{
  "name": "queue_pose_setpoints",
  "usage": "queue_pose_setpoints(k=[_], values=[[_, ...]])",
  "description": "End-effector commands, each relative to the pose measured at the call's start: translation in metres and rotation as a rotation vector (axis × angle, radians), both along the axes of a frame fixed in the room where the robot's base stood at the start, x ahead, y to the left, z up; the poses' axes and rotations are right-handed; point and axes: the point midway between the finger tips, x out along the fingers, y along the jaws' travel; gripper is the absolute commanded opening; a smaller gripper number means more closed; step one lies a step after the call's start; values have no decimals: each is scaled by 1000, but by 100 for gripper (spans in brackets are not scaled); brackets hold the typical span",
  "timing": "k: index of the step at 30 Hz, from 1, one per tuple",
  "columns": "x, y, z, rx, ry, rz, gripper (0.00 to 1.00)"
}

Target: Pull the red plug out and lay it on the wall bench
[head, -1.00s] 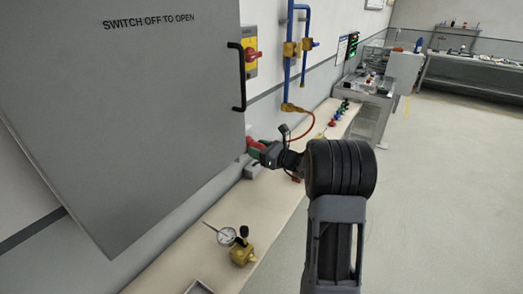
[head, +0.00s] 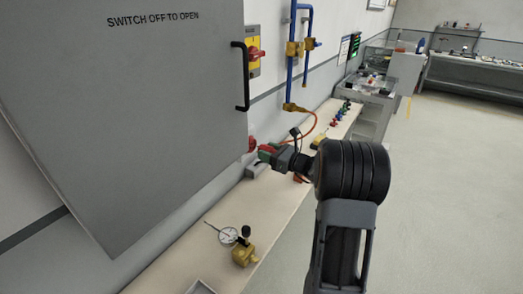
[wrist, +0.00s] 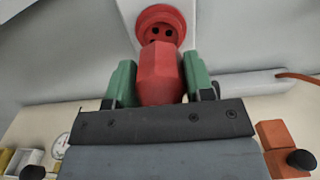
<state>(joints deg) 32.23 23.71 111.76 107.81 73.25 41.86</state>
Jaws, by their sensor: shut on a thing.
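My gripper (head: 273,153), with green fingers, is shut on the red plug (wrist: 161,74), which sits between the fingertips in the wrist view. The red wall socket (wrist: 160,25) shows its dark holes just beyond the plug's front end. In the head view a small gap separates the socket (head: 252,144) from the plug, which is mostly hidden by the fingers. The plug is in the air above the cream wall bench (head: 275,208).
A large grey cabinet door (head: 130,110) hangs at the left. A brass fitting (head: 243,254) and a dial gauge (head: 228,236) stand on the near bench. An orange hose (head: 314,126) hangs from blue pipes (head: 307,45). The bench between gauge and gripper is mostly bare.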

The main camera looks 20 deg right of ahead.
Motion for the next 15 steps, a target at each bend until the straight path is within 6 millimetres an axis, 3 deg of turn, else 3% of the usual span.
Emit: queue_pose_setpoints(k=[15], values=[[-16,-11,0,-1,-1,0,10]])
